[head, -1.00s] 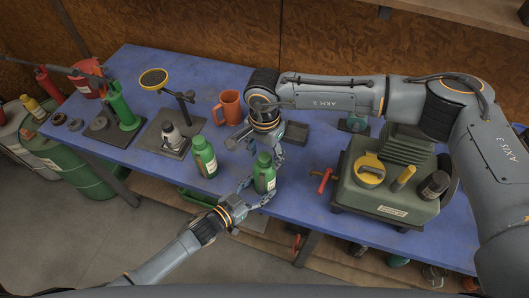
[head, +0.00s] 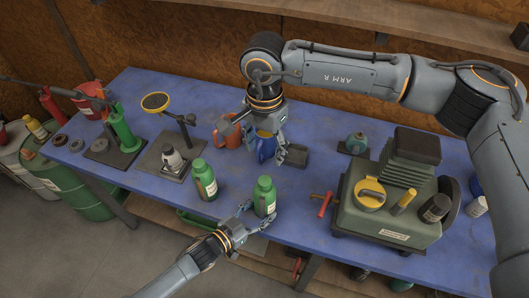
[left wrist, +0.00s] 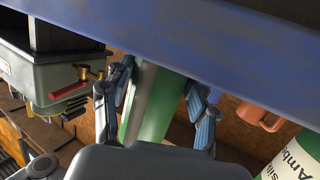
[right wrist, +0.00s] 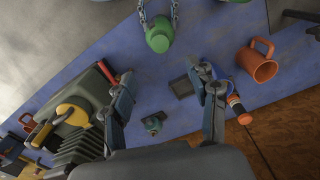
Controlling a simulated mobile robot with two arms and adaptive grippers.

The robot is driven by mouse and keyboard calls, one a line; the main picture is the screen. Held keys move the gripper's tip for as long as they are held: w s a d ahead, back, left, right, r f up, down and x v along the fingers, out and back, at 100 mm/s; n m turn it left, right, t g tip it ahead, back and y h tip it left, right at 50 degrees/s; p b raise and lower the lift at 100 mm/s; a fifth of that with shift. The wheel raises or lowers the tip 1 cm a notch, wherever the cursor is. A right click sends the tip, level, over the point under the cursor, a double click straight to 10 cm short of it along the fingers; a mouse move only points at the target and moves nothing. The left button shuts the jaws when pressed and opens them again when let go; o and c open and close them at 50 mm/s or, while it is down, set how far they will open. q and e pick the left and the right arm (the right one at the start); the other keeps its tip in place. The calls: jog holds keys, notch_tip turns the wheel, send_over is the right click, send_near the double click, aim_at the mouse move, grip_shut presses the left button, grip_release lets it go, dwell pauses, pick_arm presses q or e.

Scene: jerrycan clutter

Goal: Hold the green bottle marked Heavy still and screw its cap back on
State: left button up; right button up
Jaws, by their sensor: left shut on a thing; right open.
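A green bottle (head: 264,197) stands upright at the front edge of the blue table. A green cap-like top (right wrist: 158,38) sits on it; I cannot tell how tight it is. My left gripper (head: 256,217) is shut around its side, and the left wrist view shows the bottle (left wrist: 152,100) between the fingers. A second green bottle (head: 205,181) stands to its left, with a part-seen label (left wrist: 290,160) reading "Ambe". I cannot read "Heavy" on either bottle. My right gripper (right wrist: 168,95) is open and empty over the table behind the held bottle.
A blue bottle (head: 265,147) and an orange mug (head: 228,132) stand close to my right gripper. A dark shallow tray (right wrist: 182,86) lies below it. A green machine (head: 385,205) with a red handle (head: 325,204) is at right. A stand (head: 172,160) is at left.

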aim_at(265, 180)
jog(key=shift+c, duration=0.9)
jog(key=shift+f, duration=0.25)
jog(key=shift+c, duration=0.4)
jog(key=shift+f+m, duration=1.2)
jog(key=shift+f, duration=4.45)
grip_shut()
jog(key=m, duration=0.5)
